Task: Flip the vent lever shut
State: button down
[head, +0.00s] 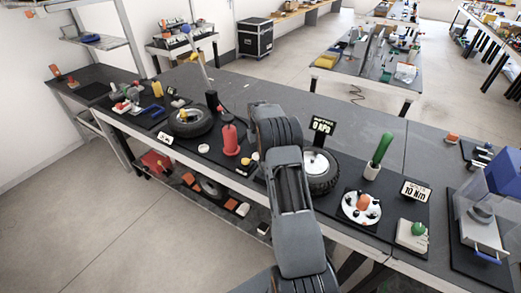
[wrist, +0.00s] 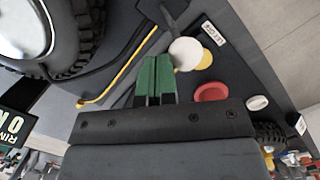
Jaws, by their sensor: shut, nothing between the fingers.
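My gripper (wrist: 154,60) shows in the wrist view with its green fingers together and nothing held. A round white knob (wrist: 186,53) is just right of the fingertips, partly over a yellow disc (wrist: 206,60). A dark bar runs up from the knob and looks like the vent lever, but I cannot be sure. A white "LET OFF" label (wrist: 213,33) lies beyond. I cannot tell whether fingers and knob touch. In the head view my arm hides the gripper; small white and yellow parts (head: 246,167) show left of the arm.
A tyre (wrist: 75,35) and a thin yellow line (wrist: 115,80) lie left of the fingers. A red oval part (wrist: 212,92) and a small white part (wrist: 257,103) lie right.

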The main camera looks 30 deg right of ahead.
jog(key=shift+r+p, duration=0.5)
jog(key=shift+r, duration=0.3)
jog(key=w+d+r, duration=0.1)
jog(key=d+r, duration=0.2)
jog(key=r, duration=0.8)
jog(key=shift+w+r, duration=0.2)
jog(key=shift+r, duration=0.15)
jog(key=shift+d, duration=0.1)
